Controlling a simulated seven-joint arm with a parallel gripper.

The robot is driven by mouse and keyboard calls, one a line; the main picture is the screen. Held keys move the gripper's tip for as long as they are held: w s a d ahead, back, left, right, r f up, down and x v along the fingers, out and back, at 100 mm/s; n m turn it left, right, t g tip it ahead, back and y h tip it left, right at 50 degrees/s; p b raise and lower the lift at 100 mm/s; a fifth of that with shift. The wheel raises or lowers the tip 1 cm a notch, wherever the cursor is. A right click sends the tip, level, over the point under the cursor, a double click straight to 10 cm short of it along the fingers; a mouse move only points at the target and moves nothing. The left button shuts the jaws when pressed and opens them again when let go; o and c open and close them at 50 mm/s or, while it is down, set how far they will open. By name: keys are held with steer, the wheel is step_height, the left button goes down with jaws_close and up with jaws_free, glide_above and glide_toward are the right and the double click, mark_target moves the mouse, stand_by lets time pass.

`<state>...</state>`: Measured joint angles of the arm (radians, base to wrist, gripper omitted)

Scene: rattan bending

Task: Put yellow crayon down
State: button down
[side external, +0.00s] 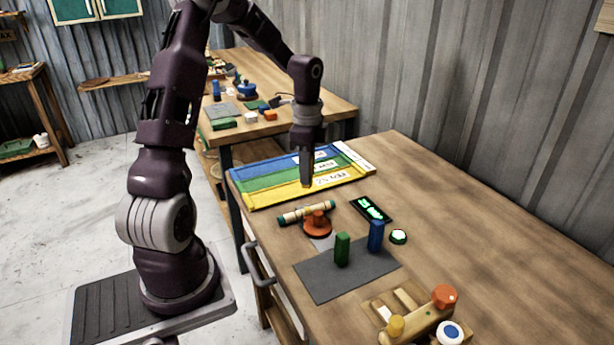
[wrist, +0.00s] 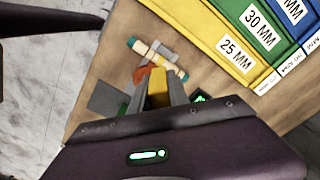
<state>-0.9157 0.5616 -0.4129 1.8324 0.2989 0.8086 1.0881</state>
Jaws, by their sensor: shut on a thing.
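My gripper (side external: 306,183) points down over the table, in line with the yellow strip in the side view. In the wrist view its two fingers (wrist: 158,95) are shut on the yellow crayon (wrist: 157,88), a short yellow piece between them. I cannot make out the crayon in the side view. A green upright crayon-like block (side external: 342,249) and a blue one (side external: 376,236) stand on a grey mat (side external: 325,280). How high the held crayon is above the table is not clear.
A labelled tray has blue, green and yellow (side external: 265,196) lanes. A pale stick with green ends (side external: 292,216) lies by an orange round piece (side external: 316,226). A green-lit display (side external: 371,208) and button (side external: 398,237) sit nearby. A wooden fixture (side external: 420,325) stands in front. The table's right side is clear.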

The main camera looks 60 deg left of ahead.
stand_by(0.4)
steer(key=s+d+m, duration=0.4)
steer(key=d+m, duration=0.1)
steer(key=d, duration=0.3)
steer(key=s+d+m, duration=0.4)
steer(key=d, duration=0.4)
steer(key=shift+m, duration=0.3)
steer(key=f, duration=0.8)
steer(key=shift+s+d+f, duration=0.2)
steer(key=shift+s+d, duration=0.05)
steer(key=shift+s, duration=0.1)
steer(key=shift+f, duration=0.45)
steer(key=shift+f, duration=0.1)
steer(key=c, duration=1.3)
jaws_free()
steer(key=shift+o, duration=0.2)
